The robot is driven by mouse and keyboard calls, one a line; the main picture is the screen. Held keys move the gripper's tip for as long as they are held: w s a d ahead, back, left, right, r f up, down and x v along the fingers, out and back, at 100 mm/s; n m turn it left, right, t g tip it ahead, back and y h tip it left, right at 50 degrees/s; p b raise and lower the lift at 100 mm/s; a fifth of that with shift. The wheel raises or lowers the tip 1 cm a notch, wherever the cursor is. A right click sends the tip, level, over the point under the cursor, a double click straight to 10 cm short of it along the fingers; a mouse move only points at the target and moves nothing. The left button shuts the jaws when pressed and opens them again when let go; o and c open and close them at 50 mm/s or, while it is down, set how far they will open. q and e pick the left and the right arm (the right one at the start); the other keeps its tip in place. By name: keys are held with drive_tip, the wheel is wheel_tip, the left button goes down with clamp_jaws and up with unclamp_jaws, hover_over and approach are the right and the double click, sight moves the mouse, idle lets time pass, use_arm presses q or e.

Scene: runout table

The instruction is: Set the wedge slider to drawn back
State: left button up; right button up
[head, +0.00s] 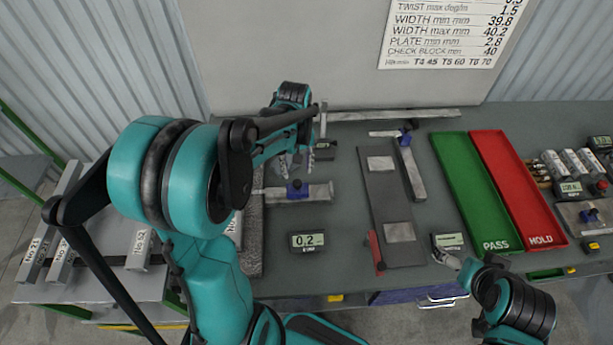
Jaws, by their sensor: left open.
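I cannot tell for certain which part is the wedge slider. A steel bar with a blue knob (297,188) lies left of centre on the table. A second steel piece with a blue knob (404,138) lies farther back to the right. A long dark grey plate (387,182) with two pale pads has a red lever (376,248) at its near left edge. My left gripper (297,163) is open, pointing down just behind the first blue knob, with nothing seen between its fingers. My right gripper (442,252) is at the front edge by a small display; its jaws are unclear.
A green PASS tray (470,232) and a red HOLD tray (541,225) lie to the right. A display reading 0.2 (307,241) stands in front of the bar. A long steel rule (395,114) lies along the back. Marked steel bars (37,247) lie at left.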

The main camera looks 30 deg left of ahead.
sight(298, 183)
use_arm(q)
wheel_tip(298, 183, down, 6)
drive_tip(key=shift+f+b, duration=0.15)
drive_tip(key=shift+b, duration=0.5)
clamp_jaws()
